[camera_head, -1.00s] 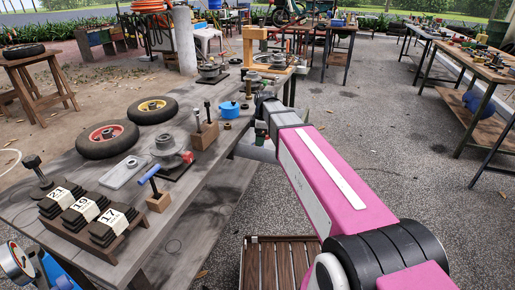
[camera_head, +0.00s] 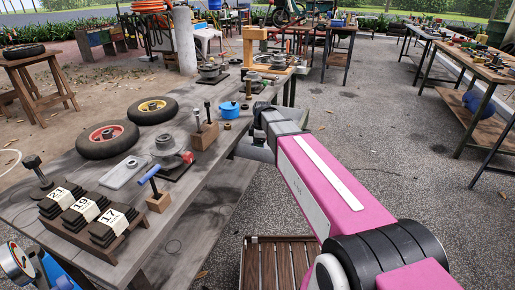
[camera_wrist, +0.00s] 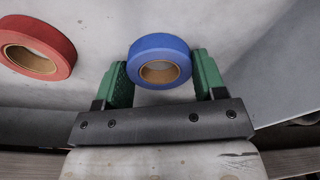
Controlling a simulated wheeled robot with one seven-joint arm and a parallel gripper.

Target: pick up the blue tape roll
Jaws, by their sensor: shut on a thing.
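The blue tape roll (camera_wrist: 159,45) is between the two green fingers of my gripper (camera_wrist: 160,78) in the wrist view, its cardboard core facing the camera. My gripper is shut on the roll, with a finger against each side. A red tape roll (camera_wrist: 34,48) lies to the left, apart from my gripper. In the head view my arm hides the gripper's fingers and the blue tape roll.
The grey workbench (camera_head: 205,185) runs along the left of my arm. It holds two wheels (camera_head: 107,140), a blue pot (camera_head: 229,110), number-marked blocks (camera_head: 82,212) and a blue-handled tool (camera_head: 150,175). A slatted wooden crate (camera_head: 275,265) stands on the floor. Paved ground to the right is open.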

